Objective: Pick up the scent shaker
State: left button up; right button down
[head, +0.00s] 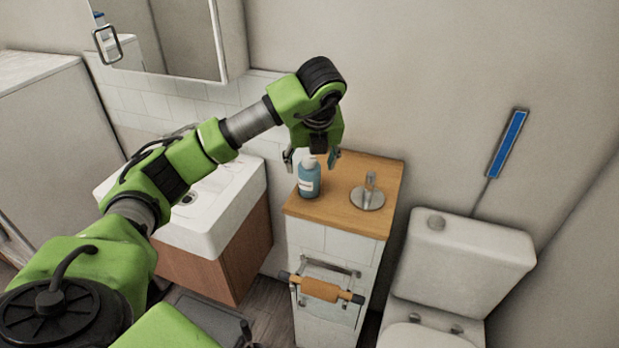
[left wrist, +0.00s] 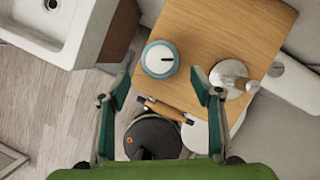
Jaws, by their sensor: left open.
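A blue bottle with a white label and pale top (head: 309,183), which I take as the scent shaker, stands upright on the wooden counter top (head: 340,212) near its left edge. From above, in the left wrist view, it is a round white top with a dark slot and a blue rim (left wrist: 159,59). My left gripper (head: 312,157) is open and empty above the bottle, pointing down. In the left wrist view the bottle is just beyond the gap between the fingertips (left wrist: 160,84), not held. My right gripper is in neither view.
A metal stand with a round base (head: 368,198) is right of the bottle, close to the right finger in the left wrist view. A white sink (head: 230,205) is left, a toilet (head: 470,258) right.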

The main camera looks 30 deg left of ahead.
aim_at(309, 178)
pick_arm(q)
jog(key=x, duration=0.2)
jog(key=shift+w+a+f, duration=0.1)
jog(key=shift+a+f, duration=0.05)
jog(key=shift+f, duration=0.2)
jog(key=p+x, duration=0.3)
jog(key=x, duration=0.2)
jog(key=shift+w+r, duration=0.1)
jog(key=shift+f, duration=0.25)
jog(key=shift+r, duration=0.1)
jog(key=c, duration=1.3)
